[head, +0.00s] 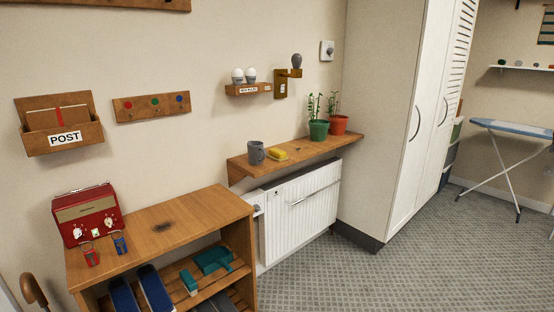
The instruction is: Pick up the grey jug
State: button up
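A grey jug (256,153), mug-like with a handle on its left side, stands upright near the left end of a wooden shelf (313,148) above the white radiator. A yellow block on a small wooden base (278,154) sits just to its right. My gripper does not show in the head view, so its place and state cannot be seen.
Potted plants in green (318,130) and orange (338,125) pots stand further right on the shelf. The radiator (300,208) is below. A wooden cabinet (175,215) with a red radio (86,214) stands at left front.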

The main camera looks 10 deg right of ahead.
aim_at(256, 154)
jog(key=i+l+z, duration=0.15)
jog(key=i, duration=0.45)
jog(key=i+z, duration=0.1)
jog(key=i, duration=0.55)
